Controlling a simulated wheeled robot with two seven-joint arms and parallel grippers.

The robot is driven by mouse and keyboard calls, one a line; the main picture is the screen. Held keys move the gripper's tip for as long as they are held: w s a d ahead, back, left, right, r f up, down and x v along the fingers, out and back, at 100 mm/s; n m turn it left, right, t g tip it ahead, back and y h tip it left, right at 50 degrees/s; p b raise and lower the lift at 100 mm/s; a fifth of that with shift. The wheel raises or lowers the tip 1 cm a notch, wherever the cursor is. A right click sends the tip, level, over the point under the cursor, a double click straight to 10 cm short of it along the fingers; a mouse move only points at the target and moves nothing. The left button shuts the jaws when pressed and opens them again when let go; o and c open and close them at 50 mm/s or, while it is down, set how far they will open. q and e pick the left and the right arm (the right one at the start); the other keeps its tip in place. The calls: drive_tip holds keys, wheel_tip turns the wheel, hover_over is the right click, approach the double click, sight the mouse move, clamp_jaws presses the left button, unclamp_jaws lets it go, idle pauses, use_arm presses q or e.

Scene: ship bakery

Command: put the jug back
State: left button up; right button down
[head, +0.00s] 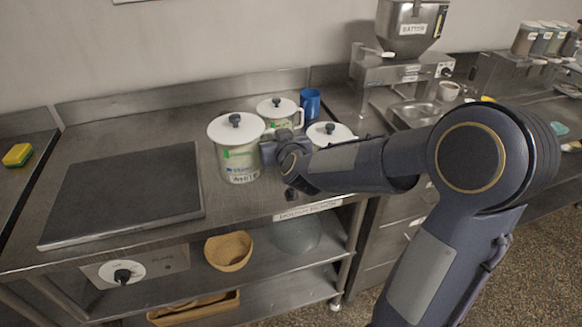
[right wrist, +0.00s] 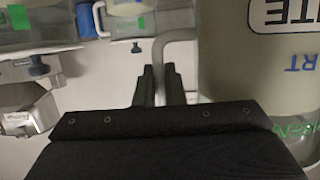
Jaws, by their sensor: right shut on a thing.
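A large jug (head: 237,158) with a white lid, a black knob and a label reading WHITE stands upright on the steel counter, right of the dark plate. Its body fills the right side of the right wrist view (right wrist: 255,75). My right gripper (head: 268,152) is at the jug's right side. In the right wrist view my right gripper (right wrist: 160,85) is shut on the jug's grey bar handle (right wrist: 178,36). I cannot tell whether the jug's base touches the counter. My left gripper is not in view.
Two more white-lidded jugs stand close by, one behind (head: 278,115) and one to the right (head: 325,132), partly hidden by my arm. A blue cup (head: 310,103) stands behind them. A dark flat plate (head: 125,195) covers the left counter. A batter dispenser (head: 410,30) stands back right.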

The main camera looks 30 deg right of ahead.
drive_tip(key=d+f+b, duration=0.1)
drive_tip(key=d+f, duration=0.1)
drive_tip(key=f, duration=0.1)
drive_tip(key=w+d+f+b, duration=0.1)
drive_tip(key=d+f, duration=0.1)
drive_tip(key=f, duration=0.1)
drive_tip(key=w+d+f+b, duration=0.1)
drive_tip(key=d+f, duration=0.1)
drive_tip(key=f, duration=0.1)
drive_tip(key=shift+w+d+f+b, duration=0.1)
drive_tip(key=shift+f+b, duration=0.2)
drive_tip(key=shift+b, duration=0.05)
drive_tip(key=shift+r, duration=0.1)
drive_tip(key=shift+f, duration=0.25)
drive_tip(key=c, duration=1.5)
unclamp_jaws()
